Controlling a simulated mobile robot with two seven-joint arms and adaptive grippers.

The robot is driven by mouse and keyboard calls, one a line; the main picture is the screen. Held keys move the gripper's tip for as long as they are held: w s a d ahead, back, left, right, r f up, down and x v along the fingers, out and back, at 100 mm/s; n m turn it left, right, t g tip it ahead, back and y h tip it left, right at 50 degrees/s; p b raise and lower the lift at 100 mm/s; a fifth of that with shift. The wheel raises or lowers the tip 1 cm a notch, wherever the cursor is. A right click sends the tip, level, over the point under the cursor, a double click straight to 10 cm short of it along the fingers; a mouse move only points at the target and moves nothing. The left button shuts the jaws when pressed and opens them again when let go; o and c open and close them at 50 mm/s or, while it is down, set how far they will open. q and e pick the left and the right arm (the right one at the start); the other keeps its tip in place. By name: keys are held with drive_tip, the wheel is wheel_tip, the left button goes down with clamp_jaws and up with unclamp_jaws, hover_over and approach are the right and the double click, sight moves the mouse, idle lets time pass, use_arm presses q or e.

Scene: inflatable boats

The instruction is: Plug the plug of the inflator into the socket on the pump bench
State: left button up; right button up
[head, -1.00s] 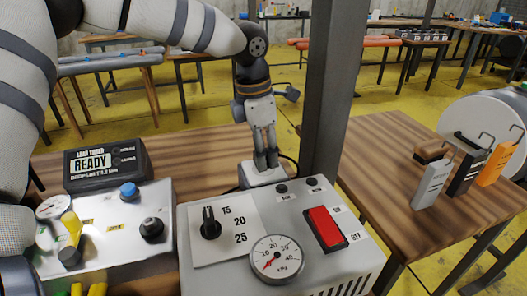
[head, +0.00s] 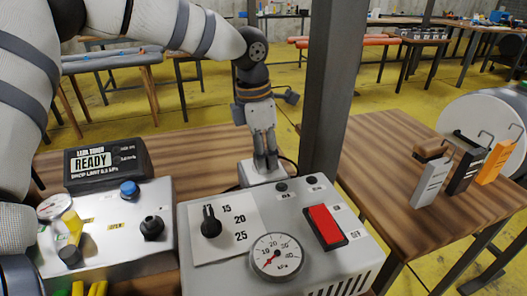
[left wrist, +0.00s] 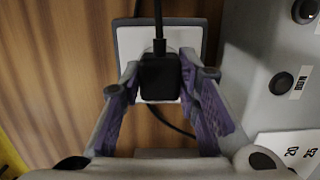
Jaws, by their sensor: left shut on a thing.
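The inflator (head: 345,268) is a grey box with a dial, a pressure gauge and a red switch, on the wooden bench. Behind it stands the pale socket (head: 258,177), a white plate with a grey rim that also shows in the left wrist view (left wrist: 124,48). The black plug (left wrist: 160,78) with its cord lies over the white plate in the left wrist view. My left gripper (head: 266,163) points down at the socket, shut on the plug between its fingers. The plug's prongs are hidden, so I cannot tell how deep it sits. My right gripper is not in view.
A dark post (head: 330,85) rises close to the right of the gripper. A leak tester with a READY display (head: 100,162) and a valve panel (head: 105,245) stand at left. Another table (head: 385,150) at right holds several tagged items. Bare bench (head: 190,155) lies left of the socket.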

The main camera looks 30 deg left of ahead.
use_arm(q)
drive_tip(key=shift+f, duration=0.1)
drive_tip(key=o, duration=1.2)
drive_tip(key=shift+c, duration=0.2)
wheel_tip(320, 180, up, 12)
drive_tip(key=s+a, duration=0.1)
drive_tip(key=shift+f, duration=0.15)
